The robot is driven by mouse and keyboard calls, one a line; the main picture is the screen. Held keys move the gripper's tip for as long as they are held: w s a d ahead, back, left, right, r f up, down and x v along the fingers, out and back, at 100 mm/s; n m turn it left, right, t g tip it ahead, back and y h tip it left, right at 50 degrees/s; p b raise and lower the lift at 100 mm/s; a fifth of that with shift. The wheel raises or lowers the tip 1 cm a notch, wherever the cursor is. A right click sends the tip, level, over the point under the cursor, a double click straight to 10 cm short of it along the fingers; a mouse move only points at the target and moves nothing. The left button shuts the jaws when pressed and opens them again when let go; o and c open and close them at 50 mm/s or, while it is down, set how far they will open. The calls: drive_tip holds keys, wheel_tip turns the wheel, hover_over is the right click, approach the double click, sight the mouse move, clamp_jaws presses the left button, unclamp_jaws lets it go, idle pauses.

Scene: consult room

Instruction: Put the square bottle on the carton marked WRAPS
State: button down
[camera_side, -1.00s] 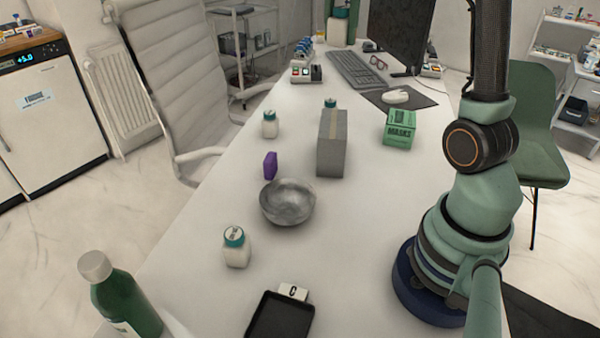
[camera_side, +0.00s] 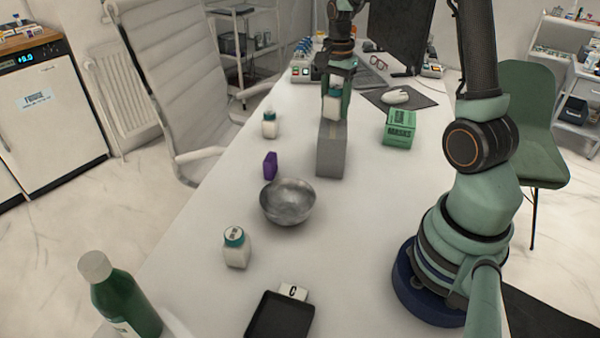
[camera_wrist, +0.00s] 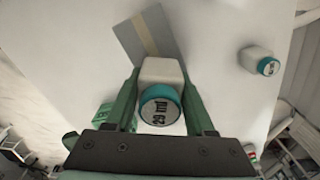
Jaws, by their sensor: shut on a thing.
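My gripper (camera_side: 336,88) is shut on a square white bottle with a teal cap (camera_side: 332,107), which it holds off the table, behind and above the grey box in the side view. In the wrist view the bottle (camera_wrist: 161,71) sits between both fingers of my gripper (camera_wrist: 160,82), its cap marked "29 ml" toward the camera. A green carton (camera_side: 399,130) stands right of the grey box; its label appears to read MASKS. I cannot read WRAPS on anything.
The tall grey box (camera_side: 331,160) with a tan tape strip stands just in front of the held bottle. Similar bottles (camera_side: 269,126) (camera_side: 236,250), a purple box (camera_side: 270,166), a metal bowl (camera_side: 288,203) and a black tray (camera_side: 279,316) stand left and in front. The table's middle right is clear.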

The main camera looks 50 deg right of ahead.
drive_tip(key=shift+f, duration=0.7)
drive_tip(key=shift+f, duration=0.1)
drive_tip(key=shift+c, duration=1.3)
unclamp_jaws()
